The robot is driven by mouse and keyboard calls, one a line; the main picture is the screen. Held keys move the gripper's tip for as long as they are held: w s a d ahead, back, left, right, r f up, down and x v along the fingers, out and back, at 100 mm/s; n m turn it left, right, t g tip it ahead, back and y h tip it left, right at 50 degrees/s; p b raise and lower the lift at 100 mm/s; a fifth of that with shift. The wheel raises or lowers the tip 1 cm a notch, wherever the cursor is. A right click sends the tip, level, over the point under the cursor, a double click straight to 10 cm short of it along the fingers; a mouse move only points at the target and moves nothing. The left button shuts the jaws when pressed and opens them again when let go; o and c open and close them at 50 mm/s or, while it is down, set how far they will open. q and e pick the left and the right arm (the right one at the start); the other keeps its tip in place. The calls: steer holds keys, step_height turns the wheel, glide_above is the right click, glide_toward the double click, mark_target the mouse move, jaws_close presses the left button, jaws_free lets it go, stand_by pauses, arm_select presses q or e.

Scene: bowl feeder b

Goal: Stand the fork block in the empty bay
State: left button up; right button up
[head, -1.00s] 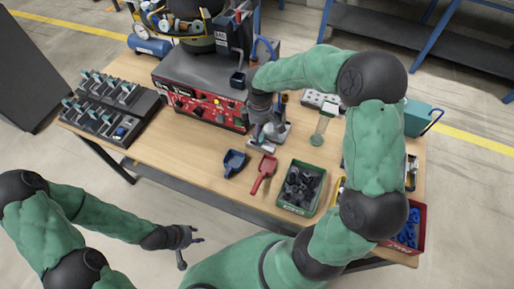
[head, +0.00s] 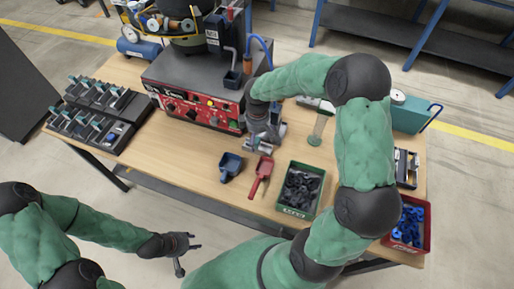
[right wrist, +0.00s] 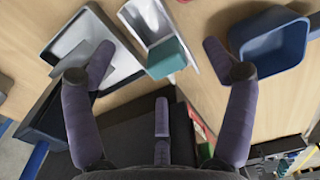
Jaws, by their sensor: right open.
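The fork block, a pale grey piece with a teal end (right wrist: 166,57), appears to lie on the table between my right gripper's spread fingers in the right wrist view. In the head view only its grey parts (head: 253,146) show under the hand. My right gripper (head: 264,136) points down over it, open; its fingers also show in the right wrist view (right wrist: 159,48), apart from the teal end. A black rack (head: 133,137) at the left holds several grey, teal-topped blocks; I cannot make out which bay is empty. My left gripper (head: 188,250) is open and empty, off the table's front.
A red control box (head: 190,108) with a bowl on top stands behind. A red bin (head: 424,248) holds blue parts. Table between rack and scoops is clear.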

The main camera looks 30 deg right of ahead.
mark_target(259, 143)
steer(key=f, duration=0.1)
steer(key=f+b, duration=0.1)
steer(key=f, duration=0.2)
steer(key=shift+s+d+b, duration=0.2)
steer(key=shift+d+b, duration=0.05)
steer(key=shift+b, duration=0.15)
steer(key=shift+f, duration=0.4)
steer(key=shift+r, duration=0.1)
steer(key=c, duration=1.5)
steer(key=shift+o, duration=0.2)
